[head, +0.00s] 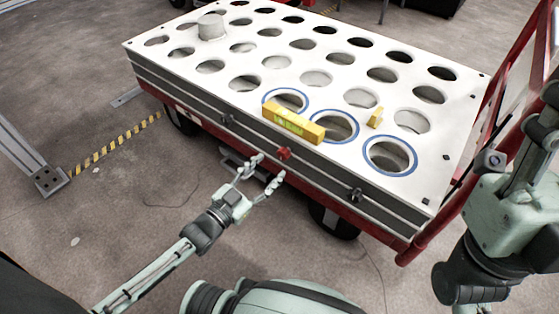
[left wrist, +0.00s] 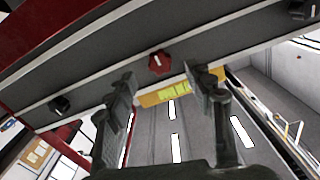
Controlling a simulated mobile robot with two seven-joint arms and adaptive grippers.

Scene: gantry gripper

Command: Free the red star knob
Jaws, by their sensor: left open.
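The red star knob (head: 284,153) sits on the dark side rail of the white cart, between two black knobs. It also shows in the left wrist view (left wrist: 159,62), above and between my fingertips. My left gripper (head: 262,172) is open and empty, just in front of the rail and a little below and left of the red knob in the head view. In the left wrist view its two fingers (left wrist: 163,82) are spread apart, with the knob beyond them. No contact with the knob shows. My right arm is at the right edge; its gripper is not clearly in view.
The white cart top (head: 325,81) has rows of round holes, several ringed in blue. A yellow bar (head: 293,124) lies near its front edge. Black knobs (head: 228,119) and (head: 356,194) flank the red one. A red handle frame rises at right. The floor in front is open.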

